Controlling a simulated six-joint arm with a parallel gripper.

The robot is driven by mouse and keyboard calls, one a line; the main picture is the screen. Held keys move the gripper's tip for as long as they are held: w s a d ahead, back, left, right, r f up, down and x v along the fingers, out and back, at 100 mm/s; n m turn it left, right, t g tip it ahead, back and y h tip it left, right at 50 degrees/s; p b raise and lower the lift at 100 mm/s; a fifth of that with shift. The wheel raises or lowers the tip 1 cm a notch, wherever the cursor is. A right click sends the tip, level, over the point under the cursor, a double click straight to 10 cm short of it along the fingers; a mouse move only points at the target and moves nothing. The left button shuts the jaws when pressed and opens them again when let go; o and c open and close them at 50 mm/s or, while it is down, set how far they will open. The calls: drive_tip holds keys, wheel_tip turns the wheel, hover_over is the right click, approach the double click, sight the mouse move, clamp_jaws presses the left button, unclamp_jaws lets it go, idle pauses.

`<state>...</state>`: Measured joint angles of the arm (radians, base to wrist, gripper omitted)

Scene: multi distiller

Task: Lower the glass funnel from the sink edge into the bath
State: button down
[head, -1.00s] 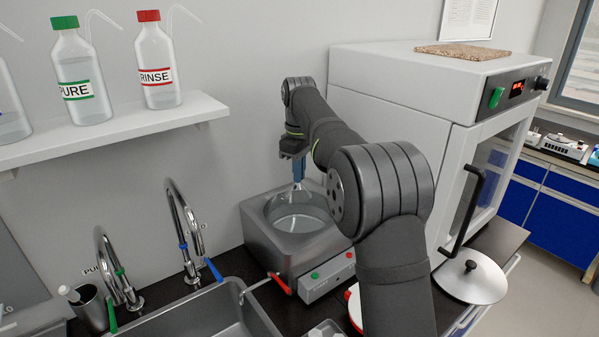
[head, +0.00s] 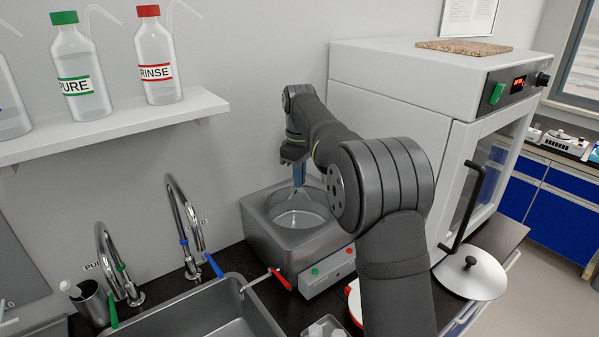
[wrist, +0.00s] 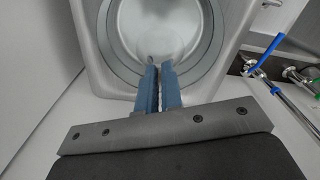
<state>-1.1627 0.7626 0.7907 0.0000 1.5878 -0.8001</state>
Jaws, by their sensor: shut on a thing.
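The steel bath (head: 262,232) stands behind the sink, with a round open well holding clear liquid. My gripper (head: 299,182) points down into the well's opening. Its blue fingers are shut on the glass funnel (head: 291,192), which is clear and only faintly visible beside and below the fingertips. In the wrist view my fingers (wrist: 158,72) are close together over the near part of the bath's round well (wrist: 118,55). The fingers hide most of the funnel there. I cannot tell whether the funnel touches the liquid or the bottom.
The sink (head: 200,318) lies at the front with two taps (head: 186,225) behind it. A red-handled valve (head: 281,279) sits before the bath. A white oven (head: 395,120) stands close on the right. A shelf with bottles (head: 120,125) hangs at upper left.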

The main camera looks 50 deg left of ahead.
sight(299, 192)
drive_tip(key=shift+f, duration=3.5)
drive_tip(key=shift+f, duration=2.5)
drive_tip(key=c, duration=1.5)
unclamp_jaws()
wheel_tip(299, 192, up, 18)
drive_tip(key=shift+f, duration=0.25)
